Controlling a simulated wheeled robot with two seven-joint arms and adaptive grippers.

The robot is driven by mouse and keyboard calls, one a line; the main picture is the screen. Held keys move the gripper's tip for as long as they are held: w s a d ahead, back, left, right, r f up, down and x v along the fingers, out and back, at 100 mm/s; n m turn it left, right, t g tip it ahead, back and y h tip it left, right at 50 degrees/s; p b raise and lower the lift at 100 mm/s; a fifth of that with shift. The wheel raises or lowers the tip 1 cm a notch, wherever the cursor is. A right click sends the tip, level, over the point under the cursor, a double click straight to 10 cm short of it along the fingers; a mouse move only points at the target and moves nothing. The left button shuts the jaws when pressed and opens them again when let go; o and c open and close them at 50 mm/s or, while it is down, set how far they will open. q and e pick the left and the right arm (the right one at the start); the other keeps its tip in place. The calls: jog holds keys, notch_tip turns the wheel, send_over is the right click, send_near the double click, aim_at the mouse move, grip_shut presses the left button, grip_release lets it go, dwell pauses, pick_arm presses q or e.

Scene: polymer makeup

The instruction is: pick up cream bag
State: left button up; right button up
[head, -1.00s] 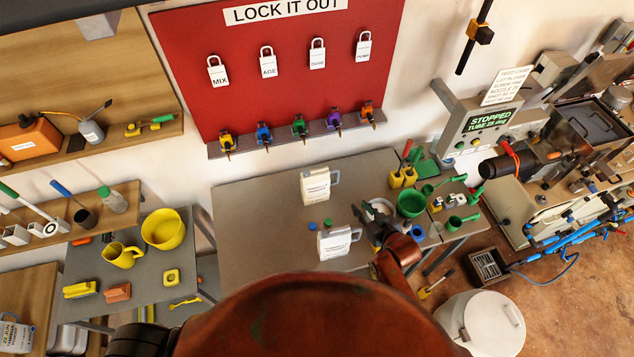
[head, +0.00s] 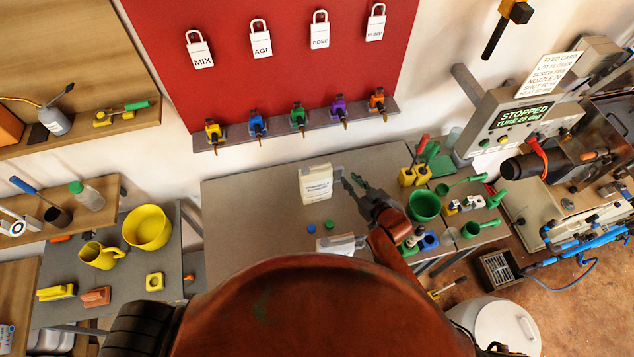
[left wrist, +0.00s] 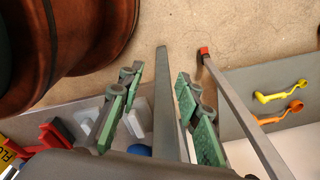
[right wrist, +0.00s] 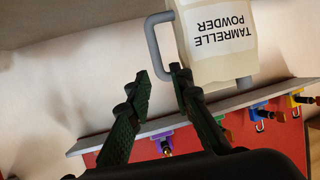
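A cream bag-like container (head: 317,183) with a grey handle stands upright at the back of the grey table. In the right wrist view the cream bag (right wrist: 215,55) reads "TAMRELLE POWDER", upside down. My right gripper (head: 352,182) is to its right, at the handle side. In the right wrist view my right gripper (right wrist: 160,73) is open, with the handle's lower part at or just beyond its fingertips; contact cannot be told. My left gripper (left wrist: 157,72) is open below table level, with a grey bar showing between its fingers; the head view does not show it.
A second pale container (head: 336,243) stands nearer, partly hidden by my red body. Blue and green caps (head: 328,225) lie between them. A green bowl (head: 424,205) and small tools crowd the table's right. The table's left (head: 240,225) is clear.

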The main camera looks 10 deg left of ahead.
aim_at(341, 170)
jog(key=x, duration=0.2)
jog(key=shift+w+a+f, duration=0.15)
jog(key=shift+w, duration=0.1)
jog(key=shift+p+x, duration=0.65)
jog(key=shift+x, duration=2)
jog(key=shift+f, duration=0.2)
jog(key=shift+d, duration=0.2)
jog(key=shift+c, duration=0.7)
grip_shut()
jog(key=shift+w+a+r, duration=0.1)
jog(key=shift+r, duration=0.15)
